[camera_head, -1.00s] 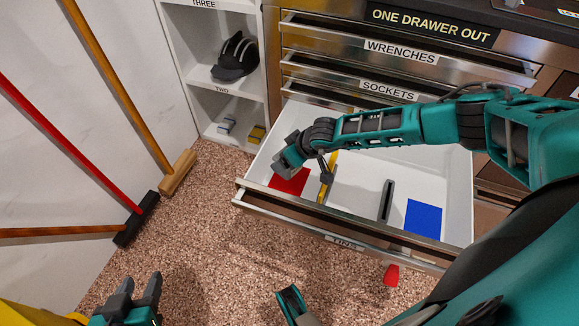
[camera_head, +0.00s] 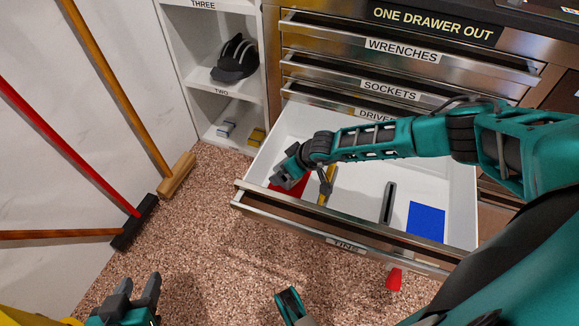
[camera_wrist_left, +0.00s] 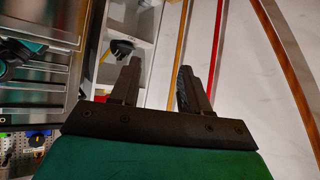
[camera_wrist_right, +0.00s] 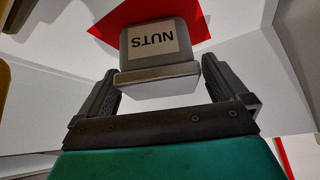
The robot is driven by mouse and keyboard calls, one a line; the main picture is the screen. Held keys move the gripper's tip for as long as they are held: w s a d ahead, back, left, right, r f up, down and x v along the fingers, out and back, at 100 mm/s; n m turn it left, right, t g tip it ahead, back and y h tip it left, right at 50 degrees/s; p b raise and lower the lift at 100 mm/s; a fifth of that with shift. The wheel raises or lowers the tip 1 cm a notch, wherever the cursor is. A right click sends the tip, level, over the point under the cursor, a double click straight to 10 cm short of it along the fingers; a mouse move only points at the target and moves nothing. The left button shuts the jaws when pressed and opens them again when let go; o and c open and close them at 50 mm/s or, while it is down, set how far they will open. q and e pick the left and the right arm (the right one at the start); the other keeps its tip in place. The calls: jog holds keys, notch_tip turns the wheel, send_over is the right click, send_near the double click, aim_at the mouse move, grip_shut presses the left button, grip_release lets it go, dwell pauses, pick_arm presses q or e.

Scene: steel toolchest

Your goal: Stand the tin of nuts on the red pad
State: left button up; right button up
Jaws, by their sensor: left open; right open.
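The tin of nuts (camera_wrist_right: 157,50) is a grey block with a pale NUTS label, upside down in the right wrist view. It is at the red pad (camera_wrist_right: 118,22), which shows behind and beside it; I cannot tell whether they touch. My right gripper (camera_wrist_right: 160,68) is open, with one finger on each side of the tin. In the head view the right gripper (camera_head: 285,176) is low over the red pad (camera_head: 298,189) in the open drawer and mostly hides the tin. My left gripper (camera_head: 139,283) is open and empty, away from the drawer.
The drawer (camera_head: 335,232) also holds a blue pad (camera_head: 426,220), a dark slot-like bar (camera_head: 389,201) and a yellow strip (camera_head: 327,187). Its front wall stands near the right gripper. A shelf unit (camera_head: 215,107) is at left; brooms lean on the wall.

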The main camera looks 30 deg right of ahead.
jog(key=shift+r, duration=0.2)
jog(key=p+v, duration=0.5)
jog(key=v, duration=0.7)
